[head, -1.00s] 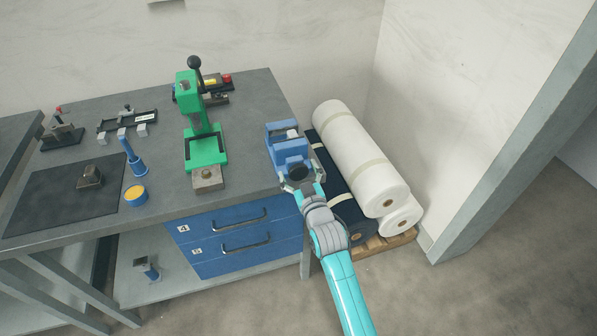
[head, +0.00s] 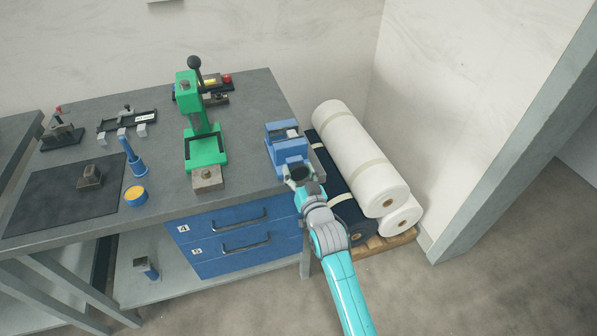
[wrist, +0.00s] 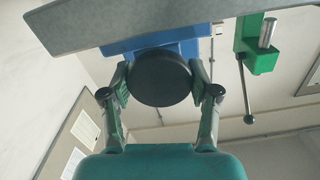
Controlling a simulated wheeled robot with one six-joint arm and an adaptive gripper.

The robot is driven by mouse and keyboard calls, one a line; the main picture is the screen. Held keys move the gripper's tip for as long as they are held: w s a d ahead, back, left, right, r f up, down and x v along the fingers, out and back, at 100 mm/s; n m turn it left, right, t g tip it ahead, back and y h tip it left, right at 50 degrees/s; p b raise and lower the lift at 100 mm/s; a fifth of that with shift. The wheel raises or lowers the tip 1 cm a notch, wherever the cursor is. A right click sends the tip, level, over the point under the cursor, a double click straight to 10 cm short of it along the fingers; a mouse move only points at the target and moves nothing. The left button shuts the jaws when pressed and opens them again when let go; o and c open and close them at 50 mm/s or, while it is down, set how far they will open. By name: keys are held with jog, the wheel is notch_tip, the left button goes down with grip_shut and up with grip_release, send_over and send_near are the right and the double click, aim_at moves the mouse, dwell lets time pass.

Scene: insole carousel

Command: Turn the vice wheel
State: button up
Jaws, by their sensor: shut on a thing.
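The blue vice (head: 287,148) stands at the right front corner of the grey workbench in the head view. It also shows in the wrist view (wrist: 195,48), along the bench edge. Its dark round wheel (wrist: 160,78) faces my wrist camera, and it shows small in the head view (head: 300,173). My gripper (wrist: 160,82) is shut on the wheel, with one finger on each side of its rim. In the head view my gripper (head: 303,178) is at the front of the vice, and its fingers partly cover the wheel.
A green press (head: 203,125) stands left of the vice on the workbench (head: 245,120). White rolls (head: 360,155) and dark rolls lie on a pallet to the right. Blue drawers (head: 245,235) are below the bench top. Open floor lies in front.

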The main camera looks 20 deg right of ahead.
jog(key=o, duration=1.2)
jog(key=shift+c, duration=0.2)
jog(key=s, duration=1.2)
